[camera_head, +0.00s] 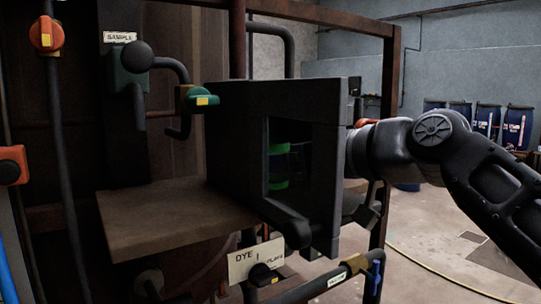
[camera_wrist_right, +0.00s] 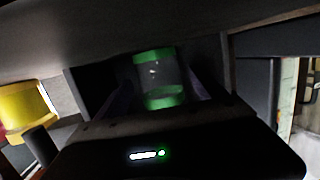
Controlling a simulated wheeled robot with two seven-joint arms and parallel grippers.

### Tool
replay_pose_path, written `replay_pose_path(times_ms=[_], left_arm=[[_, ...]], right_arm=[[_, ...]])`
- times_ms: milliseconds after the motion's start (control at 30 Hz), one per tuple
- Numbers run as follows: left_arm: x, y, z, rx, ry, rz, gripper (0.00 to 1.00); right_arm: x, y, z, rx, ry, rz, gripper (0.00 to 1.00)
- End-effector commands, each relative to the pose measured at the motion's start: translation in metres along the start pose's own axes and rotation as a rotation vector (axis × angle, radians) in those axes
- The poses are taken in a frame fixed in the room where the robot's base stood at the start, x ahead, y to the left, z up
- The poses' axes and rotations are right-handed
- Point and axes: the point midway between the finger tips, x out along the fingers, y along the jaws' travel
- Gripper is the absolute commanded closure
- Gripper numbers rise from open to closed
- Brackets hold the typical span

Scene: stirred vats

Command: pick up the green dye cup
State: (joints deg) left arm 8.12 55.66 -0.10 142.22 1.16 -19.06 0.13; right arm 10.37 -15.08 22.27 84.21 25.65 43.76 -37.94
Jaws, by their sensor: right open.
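The green dye cup (camera_wrist_right: 162,80) is a clear, dark-looking cylinder with green bands at top and bottom, standing inside a dark recess in the right wrist view. Its green bands also show through the dark window of the box (camera_head: 325,150) in the head view, where the cup (camera_head: 279,184) is partly dim. My right gripper (camera_wrist_right: 160,88) is open, with its dark fingers reaching into the recess on either side of the cup. I cannot tell whether they touch it. In the head view the box hides the fingers. My left gripper is not in view.
A DYE label (camera_head: 256,260) and pipes are below. A yellow cylinder (camera_wrist_right: 27,108) stands left in the wrist view. Blue drums (camera_head: 488,120) stand far back on open floor.

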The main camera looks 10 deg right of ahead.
Motion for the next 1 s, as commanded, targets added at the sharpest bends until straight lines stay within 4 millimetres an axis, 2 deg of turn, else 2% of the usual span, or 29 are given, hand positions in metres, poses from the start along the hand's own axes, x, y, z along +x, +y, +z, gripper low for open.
replay_pose_path(times_ms=[533, 1000], left_arm=[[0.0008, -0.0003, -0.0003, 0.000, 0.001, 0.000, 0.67], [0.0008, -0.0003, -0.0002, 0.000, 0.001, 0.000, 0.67]], right_arm=[[-0.0004, 0.0000, 0.0003, 0.000, 0.001, 0.000, 0.21], [-0.0004, 0.0000, 0.0002, 0.000, 0.001, 0.000, 0.59]])
